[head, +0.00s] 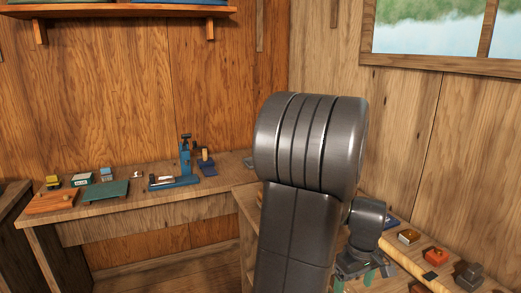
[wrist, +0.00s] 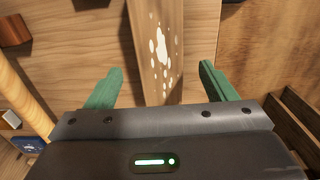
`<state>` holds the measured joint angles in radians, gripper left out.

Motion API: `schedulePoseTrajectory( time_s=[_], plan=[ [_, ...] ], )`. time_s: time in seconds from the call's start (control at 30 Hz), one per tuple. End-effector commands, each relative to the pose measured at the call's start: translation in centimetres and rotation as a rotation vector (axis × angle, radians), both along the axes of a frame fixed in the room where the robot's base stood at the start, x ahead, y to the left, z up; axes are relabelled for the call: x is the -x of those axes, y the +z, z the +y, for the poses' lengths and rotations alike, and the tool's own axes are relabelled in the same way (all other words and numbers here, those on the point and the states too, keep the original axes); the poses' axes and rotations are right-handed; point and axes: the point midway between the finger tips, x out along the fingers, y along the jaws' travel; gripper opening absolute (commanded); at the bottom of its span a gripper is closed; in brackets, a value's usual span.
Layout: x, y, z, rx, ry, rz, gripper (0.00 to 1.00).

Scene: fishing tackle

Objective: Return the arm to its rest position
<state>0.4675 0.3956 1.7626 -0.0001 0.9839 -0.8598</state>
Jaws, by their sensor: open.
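My arm fills the middle of the head view, folded with its big dark joint in front of the bench corner. In the wrist view my gripper (wrist: 158,88) has its two green fingers wide apart, with nothing between them. Behind the fingers is a wooden board (wrist: 153,30) with pale spots. In the head view the gripper is low behind the arm, partly hidden, and only bits of green finger show.
A workbench (head: 140,212) runs along the left wall with a blue vise (head: 185,160), a green mat (head: 106,190) and small boxes. Several small items, including a red one (head: 434,256), are on the right-hand surface. A shelf (head: 120,11) hangs above.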

Motion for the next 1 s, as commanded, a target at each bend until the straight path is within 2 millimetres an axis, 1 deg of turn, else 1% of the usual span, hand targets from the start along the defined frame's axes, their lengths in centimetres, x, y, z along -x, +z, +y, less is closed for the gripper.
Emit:
schedulePoseTrajectory(
  time_s=[0.03,0.17,0.2,0.3,0.37,0.4,0.43,0.6,0.83,0.87,0.9,1.0],
  plan=[
    [0.1,-1.2,0.0,-0.003,0.000,0.004,0.78],
    [0.1,-3.8,0.1,-0.002,0.000,0.005,0.78],
    [0.0,-2.6,0.0,0.001,0.000,-0.002,0.78],
    [0.0,-0.9,0.0,0.001,0.000,-0.003,0.78],
    [0.0,-0.1,0.0,0.001,0.000,-0.003,0.78],
    [0.0,-0.2,0.0,0.001,0.000,-0.003,0.78],
    [0.0,0.6,0.0,0.001,0.000,-0.002,0.78],
    [0.0,3.0,0.0,0.001,0.000,-0.001,0.78],
    [-0.1,5.7,0.1,0.001,0.001,0.000,0.78],
    [-0.7,4.9,0.4,-0.001,-0.003,0.001,0.78],
    [-1.2,4.6,0.6,-0.001,-0.010,0.001,0.78],
    [-2.1,4.2,1.1,-0.001,-0.025,0.001,0.78]
  ],
)
